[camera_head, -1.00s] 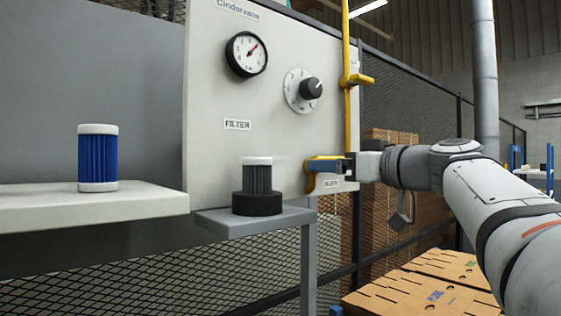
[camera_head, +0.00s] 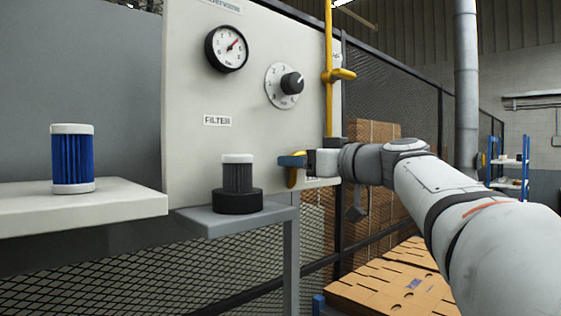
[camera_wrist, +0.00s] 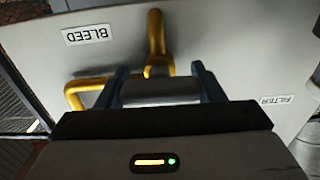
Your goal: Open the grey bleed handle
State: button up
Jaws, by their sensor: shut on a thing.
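My gripper (camera_wrist: 160,84) is shut on the grey bleed handle (camera_wrist: 160,93). In the wrist view the handle is a short grey bar across the space between the two dark blue fingers. A yellow pipe (camera_wrist: 156,40) meets it at its middle. The white BLEED label (camera_wrist: 87,34) is on the panel to the left of the pipe. In the head view the gripper (camera_head: 292,161) is at the panel's lower right edge, and it hides the handle there.
The pale panel (camera_head: 185,120) carries a gauge (camera_head: 226,48) and a dial (camera_head: 284,85). A dark filter (camera_head: 237,180) stands on a grey shelf (camera_head: 195,220) just left of the gripper. A blue filter (camera_head: 73,160) stands on a white shelf (camera_head: 60,212). A yellow pipe (camera_head: 329,90) runs up the panel's right edge.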

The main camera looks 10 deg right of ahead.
jog(key=c, duration=0.3)
jog(key=shift+f+m+b, duration=0.1)
jog(key=shift+m+b, duration=0.2)
jog(key=shift+b, duration=0.05)
jog(key=shift+w+d+f+m+b, duration=0.1)
jog(key=shift+m+b, duration=0.6)
jog(key=shift+m, duration=3.6)
jog(key=shift+w+f+m+b, duration=0.1)
jog(key=shift+m+b, duration=0.6)
jog(key=shift+m, duration=3.6)
jog(key=o, duration=1)
jog(key=shift+s+r, duration=0.1)
jog(key=shift+s, duration=0.05)
